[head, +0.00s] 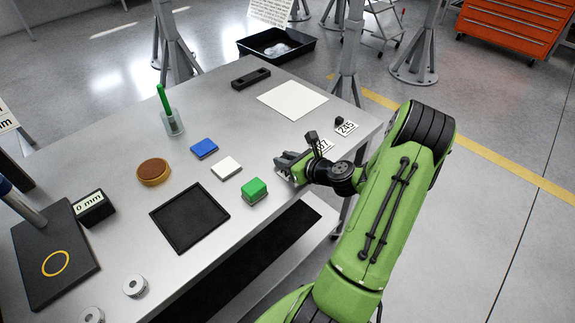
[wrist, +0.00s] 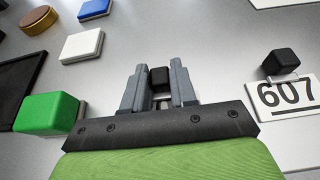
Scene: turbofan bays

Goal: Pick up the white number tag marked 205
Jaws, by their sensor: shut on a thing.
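My gripper (head: 288,163) is over the right part of the grey table. In the wrist view its fingers (wrist: 159,80) are shut on a black block-shaped knob (wrist: 159,78). A small pale piece (wrist: 163,103) shows below the knob between the fingers. The rest of this held piece is hidden by the gripper, and no number on it can be read. No 205 marking is readable in either view. A white tag marked 607 (wrist: 290,96) with its own black knob lies to the right of the gripper. A tag reading 245 (head: 346,128) lies farther back.
A green block (head: 254,189), a white block (head: 226,167) and a blue block (head: 204,148) lie left of the gripper. A black tray (head: 190,217) is nearer the front. A white sheet (head: 292,100) lies behind. The table's right edge is close.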

